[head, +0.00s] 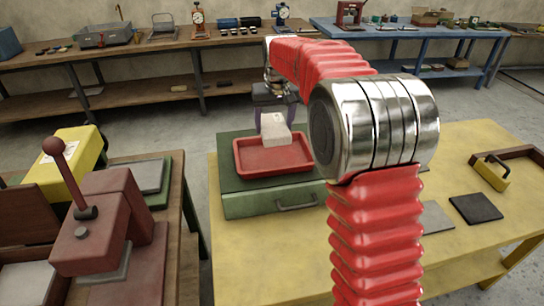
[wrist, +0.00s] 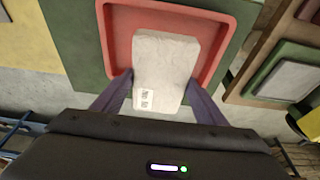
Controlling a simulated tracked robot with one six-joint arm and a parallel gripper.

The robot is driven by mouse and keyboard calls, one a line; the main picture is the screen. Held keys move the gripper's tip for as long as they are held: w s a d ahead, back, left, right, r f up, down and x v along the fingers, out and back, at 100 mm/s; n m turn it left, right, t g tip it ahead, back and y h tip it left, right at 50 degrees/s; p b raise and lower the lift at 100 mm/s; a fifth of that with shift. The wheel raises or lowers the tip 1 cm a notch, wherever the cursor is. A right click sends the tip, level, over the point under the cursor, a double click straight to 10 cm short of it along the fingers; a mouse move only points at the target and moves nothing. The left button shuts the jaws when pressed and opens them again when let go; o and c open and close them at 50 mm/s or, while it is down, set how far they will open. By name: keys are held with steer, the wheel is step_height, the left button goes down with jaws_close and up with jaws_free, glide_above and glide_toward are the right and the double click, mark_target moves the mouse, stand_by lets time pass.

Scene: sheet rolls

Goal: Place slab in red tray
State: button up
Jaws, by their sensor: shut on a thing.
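The slab (head: 274,129) is a whitish block with a small printed label. It shows large in the wrist view (wrist: 163,62), between the two purple fingers of my gripper (wrist: 157,90). My gripper (head: 275,108) is shut on the slab's near end in the wrist view. The red tray (head: 247,158) lies on a green box, and the slab is over its back part in the head view. In the wrist view the red tray (wrist: 119,25) frames the slab. I cannot tell whether the slab touches the tray floor.
The green box (head: 240,207) stands on the yellow table (head: 300,255). A dark square plate (head: 476,208) and a yellow-handled tool (head: 490,172) lie at right. A maroon lever press (head: 105,225) stands on the left bench. My arm hides part of the table.

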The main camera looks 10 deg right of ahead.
mark_target(275, 130)
steer(key=shift+f, duration=3.1)
steer(key=shift+f, duration=0.1)
steer(key=shift+f, duration=1.75)
steer(key=o, duration=1.5)
steer(key=shift+f, duration=0.1)
steer(key=v, duration=1.1)
steer(key=shift+r, duration=0.4)
steer(key=shift+s+r, duration=0.1)
steer(key=shift+r, duration=0.05)
